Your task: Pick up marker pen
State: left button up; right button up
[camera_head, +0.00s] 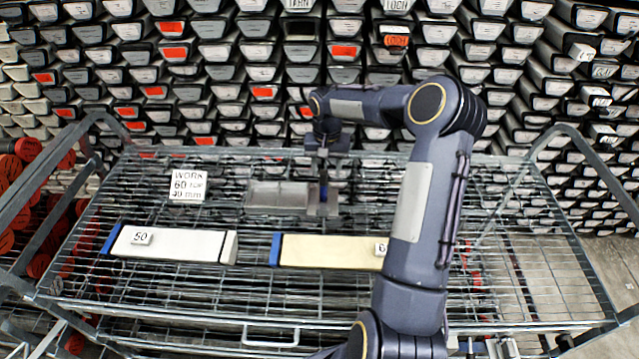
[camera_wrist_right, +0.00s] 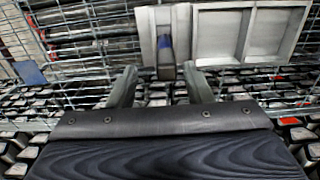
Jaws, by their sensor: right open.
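The marker pen (camera_wrist_right: 165,50) shows in the right wrist view as a short dark piece with a blue part, set in the narrow slot of a grey tray (camera_wrist_right: 246,40). In the head view the tray (camera_head: 280,197) is on the wire shelf, and only a small blue bit shows by the gripper. My right gripper (camera_wrist_right: 162,86) is open and empty, its two fingers apart on either side of the pen's line, with the pen just beyond the tips. In the head view the right gripper (camera_head: 322,203) is at the tray's right end. My left gripper is out of view.
A white core liner (camera_head: 185,246) marked 50 and a cream liner (camera_head: 330,252) lie on the wire shelf (camera_head: 220,293), nearer than the tray. A sign (camera_head: 188,186) stands left of the tray. Metal side rails (camera_head: 590,165) bound the cart. Stacked liners fill the back.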

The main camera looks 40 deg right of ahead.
aim_at(323, 182)
jog(key=f, duration=0.1)
jog(key=f+p, duration=0.1)
jog(key=f, duration=0.2)
jog(key=shift+w+a+f+p, duration=0.15)
jog(key=shift+a+f+p, duration=0.15)
jog(key=shift+a+p, duration=0.1)
jog(key=shift+f, duration=0.45)
grip_shut()
